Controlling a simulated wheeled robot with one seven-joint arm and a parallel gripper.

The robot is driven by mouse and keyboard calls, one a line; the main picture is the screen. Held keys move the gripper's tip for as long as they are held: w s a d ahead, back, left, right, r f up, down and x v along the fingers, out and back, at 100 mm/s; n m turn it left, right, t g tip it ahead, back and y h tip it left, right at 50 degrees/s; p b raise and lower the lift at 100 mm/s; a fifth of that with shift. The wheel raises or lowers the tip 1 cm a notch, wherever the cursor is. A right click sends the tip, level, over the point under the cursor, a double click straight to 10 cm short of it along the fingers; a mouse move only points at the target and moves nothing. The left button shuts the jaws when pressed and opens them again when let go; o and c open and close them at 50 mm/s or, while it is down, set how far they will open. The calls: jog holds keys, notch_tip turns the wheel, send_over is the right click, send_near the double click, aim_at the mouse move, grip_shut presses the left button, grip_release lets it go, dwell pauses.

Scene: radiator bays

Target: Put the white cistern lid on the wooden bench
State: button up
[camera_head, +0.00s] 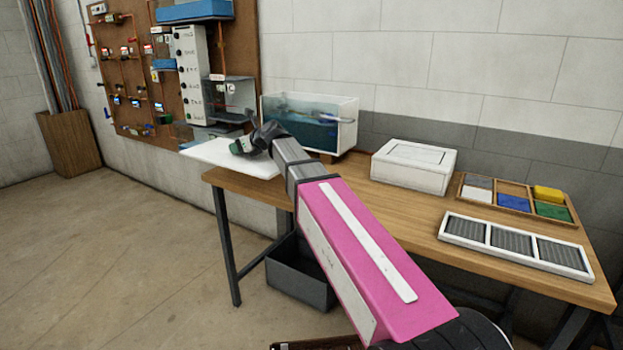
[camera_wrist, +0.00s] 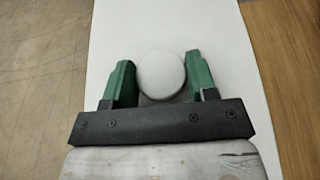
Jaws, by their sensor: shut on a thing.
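The white cistern lid (camera_head: 212,153) is a flat white panel at the left end of the wooden bench (camera_head: 395,205), reaching out past its left edge. In the wrist view the lid (camera_wrist: 125,40) has floor along its left side and bench wood (camera_wrist: 285,70) along its right. My gripper (camera_head: 243,146) is over the lid. In the wrist view its green fingers (camera_wrist: 160,82) are on either side of the lid's round white knob (camera_wrist: 160,75), shut on it. Whether the lid touches the bench top is hidden.
A glass water tank (camera_head: 318,125) stands at the bench's back, right of the lid. A white box (camera_head: 414,168), a tray of coloured blocks (camera_head: 513,204) and a white-framed grille panel (camera_head: 515,245) occupy the right part. A dark bin (camera_head: 298,283) sits below.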

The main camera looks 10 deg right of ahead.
jog(key=w+d+f, duration=0.2)
jog(key=d, duration=0.1)
jog(key=w+d+f, duration=0.2)
jog(key=w+d, duration=0.1)
jog(key=w+d+f, duration=0.2)
jog(key=d+f, duration=0.1)
jog(key=shift+w+d, duration=0.3)
jog(key=shift+d, duration=0.05)
jog(key=shift+f, duration=2)
jog(key=shift+f, duration=0.1)
jog(key=o, duration=1.2)
jog(key=v, duration=1.2)
